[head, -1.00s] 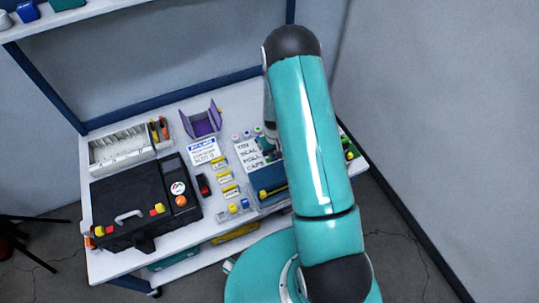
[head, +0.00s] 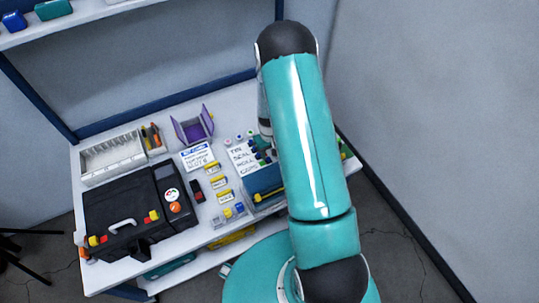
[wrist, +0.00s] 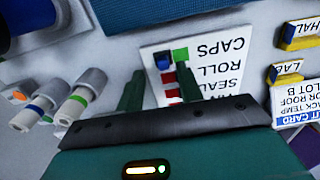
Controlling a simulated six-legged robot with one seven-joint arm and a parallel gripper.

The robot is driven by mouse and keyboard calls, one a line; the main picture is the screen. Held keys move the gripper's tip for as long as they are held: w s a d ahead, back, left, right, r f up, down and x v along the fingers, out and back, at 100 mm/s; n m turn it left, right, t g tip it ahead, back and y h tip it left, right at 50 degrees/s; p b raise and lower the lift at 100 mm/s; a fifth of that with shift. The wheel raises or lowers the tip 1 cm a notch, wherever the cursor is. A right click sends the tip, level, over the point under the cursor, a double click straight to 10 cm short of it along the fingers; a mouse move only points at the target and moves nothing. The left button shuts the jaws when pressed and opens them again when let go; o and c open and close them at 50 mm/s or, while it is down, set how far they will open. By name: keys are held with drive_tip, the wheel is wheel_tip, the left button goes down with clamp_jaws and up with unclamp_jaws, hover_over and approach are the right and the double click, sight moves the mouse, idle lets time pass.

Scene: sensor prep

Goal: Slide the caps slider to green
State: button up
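The white status board (wrist: 215,62) shows upside down in the wrist view, with rows lettered CAPS, ROLL, SEAL and a partly hidden one. At the CAPS row a dark blue slider knob (wrist: 163,62) sits beside a green patch (wrist: 180,54). Red patches (wrist: 168,77) show at the rows below. My gripper (wrist: 158,70) is open over the board's slider side, its two teal fingers apart with the coloured pieces between them. I cannot tell whether a finger touches the knob. In the head view the board (head: 243,160) is partly hidden by my arm.
A blue bin (head: 264,180) stands close to the board. White cylinders with coloured bands (wrist: 85,92) lie to the left in the wrist view. Yellow label blocks (wrist: 287,72) are at the right. A black case (head: 125,215) fills the table's left.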

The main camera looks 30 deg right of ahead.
wheel_tip(320, 180, up, 11)
idle(0.3)
drive_tip(key=shift+r, duration=0.15)
wheel_tip(320, 180, up, 9)
drive_tip(key=t, duration=0.1)
hover_over(269, 158)
drive_tip(key=a, duration=0.2)
drive_tip(key=s+a+r+t, duration=0.1)
drive_tip(key=s+a+r, duration=0.1)
drive_tip(key=r, duration=0.4)
drive_tip(key=s+a+r+t, duration=0.1)
drive_tip(key=s+a+r, duration=0.2)
drive_tip(key=r, duration=0.3)
drive_tip(key=s+a+r+t, duration=0.1)
drive_tip(key=s+a+r, duration=0.2)
drive_tip(key=s+r, duration=0.3)
drive_tip(key=s+a+r+t, duration=0.1)
drive_tip(key=s+a+r, duration=0.2)
drive_tip(key=s+r, duration=0.4)
drive_tip(key=s, duration=0.4)
drive_tip(key=shift+a+t, duration=0.15)
drive_tip(key=shift+t, duration=0.15)
